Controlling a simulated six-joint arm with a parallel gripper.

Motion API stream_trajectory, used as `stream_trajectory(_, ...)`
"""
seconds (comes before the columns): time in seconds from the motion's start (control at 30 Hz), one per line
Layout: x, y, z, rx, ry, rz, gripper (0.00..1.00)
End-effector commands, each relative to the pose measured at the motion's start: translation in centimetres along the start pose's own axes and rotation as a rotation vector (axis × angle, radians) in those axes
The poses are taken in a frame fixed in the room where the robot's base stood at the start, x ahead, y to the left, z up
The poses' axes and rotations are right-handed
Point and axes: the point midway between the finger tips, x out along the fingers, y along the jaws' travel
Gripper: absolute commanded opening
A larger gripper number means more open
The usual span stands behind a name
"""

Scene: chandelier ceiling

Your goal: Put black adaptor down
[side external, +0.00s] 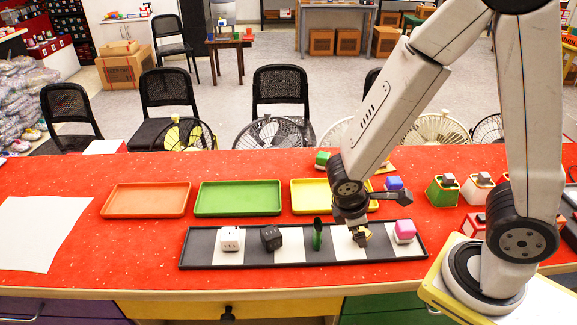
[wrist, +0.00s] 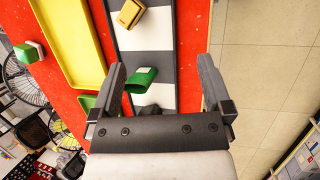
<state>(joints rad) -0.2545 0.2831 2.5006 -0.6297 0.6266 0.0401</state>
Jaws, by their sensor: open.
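The black adaptor (side external: 271,238) is a dark cube with socket holes. It rests on the long black-and-white checkered tray (side external: 187,250), between the white adaptor (side external: 231,239) and a green item (side external: 317,235). In the wrist view a dark shape (wrist: 148,110), perhaps the black adaptor, is mostly hidden by my gripper's body. My gripper (side external: 356,234) is over the right part of the tray in the side view, close to a yellow item (side external: 366,233). In the wrist view my gripper (wrist: 163,75) is open with nothing held; the green item (wrist: 140,80) shows between its fingers.
A pink-and-white block (side external: 404,231) is at the tray's right end. Orange (side external: 146,200), green (side external: 238,198) and yellow (side external: 305,197) trays stand behind, looking empty. Several blocks lie at the right near my base. White paper (side external: 38,232) is on the left.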

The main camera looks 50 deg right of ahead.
Motion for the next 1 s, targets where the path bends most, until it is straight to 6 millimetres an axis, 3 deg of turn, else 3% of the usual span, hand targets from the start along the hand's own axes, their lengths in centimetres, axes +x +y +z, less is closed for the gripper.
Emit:
stream_trajectory(0.3, -3.2, 1.9, -0.8, 0.542, 0.287, -0.189, 1.00)
stream_trajectory(0.5, -4.7, 3.5, -1.1, 0.753, 0.405, -0.236, 1.00)
stream_trajectory(1.0, -5.1, 3.9, -1.1, 0.808, 0.434, -0.248, 1.00)
